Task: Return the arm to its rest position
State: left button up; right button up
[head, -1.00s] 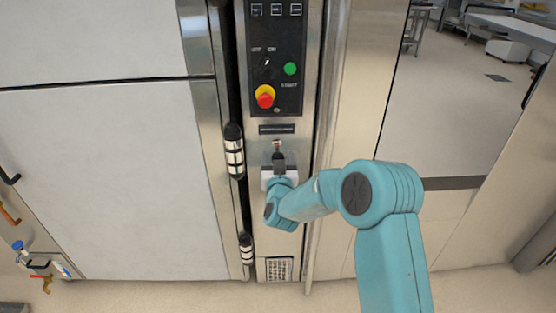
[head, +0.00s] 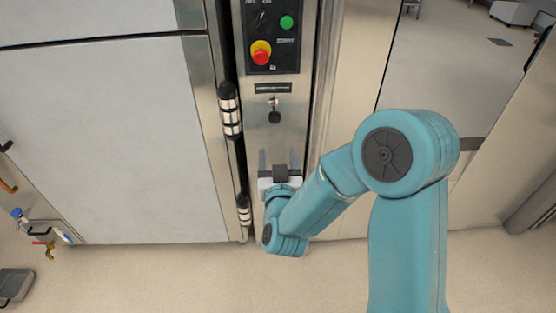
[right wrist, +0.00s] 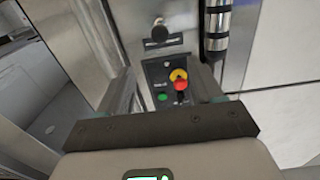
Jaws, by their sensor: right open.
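My right gripper (head: 279,160) is in the middle of the head view, in front of the lower part of the oven's narrow metal control column. Its two fingers stand apart with nothing between them. A small key switch with a dark knob (head: 274,117) sits on the column just beyond the fingertips, apart from them. In the right wrist view the dark knob (right wrist: 160,33) shows near the top, and the fingers frame the control panel (right wrist: 172,84). My left gripper is not in view.
The control panel carries a red and yellow button (head: 261,52) and a green button (head: 287,22). A black and silver hinge (head: 230,110) is left of the column, beside a large pale door (head: 105,140). Open floor (head: 180,280) lies below.

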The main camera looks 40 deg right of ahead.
jog(key=shift+s+r, duration=0.1)
jog(key=shift+r, duration=0.05)
dwell(0.4)
jog(key=s+a+f+n+g+y+p, duration=0.35)
jog(key=a+f+y+p, duration=0.25)
jog(key=f+p, duration=0.45)
jog(key=s+a+f+g+y, duration=0.3)
jog(key=s+a+f+g, duration=0.2)
jog(key=s, duration=0.4)
jog(key=s+a+f+g+y, duration=0.4)
jog(key=s+a+f+g, duration=0.2)
jog(key=s+a, duration=0.2)
jog(key=shift+s+f+n+p, duration=0.2)
jog(key=shift+s+n+p, duration=0.2)
jog(key=shift+s, duration=0.1)
jog(key=shift+g, duration=0.25)
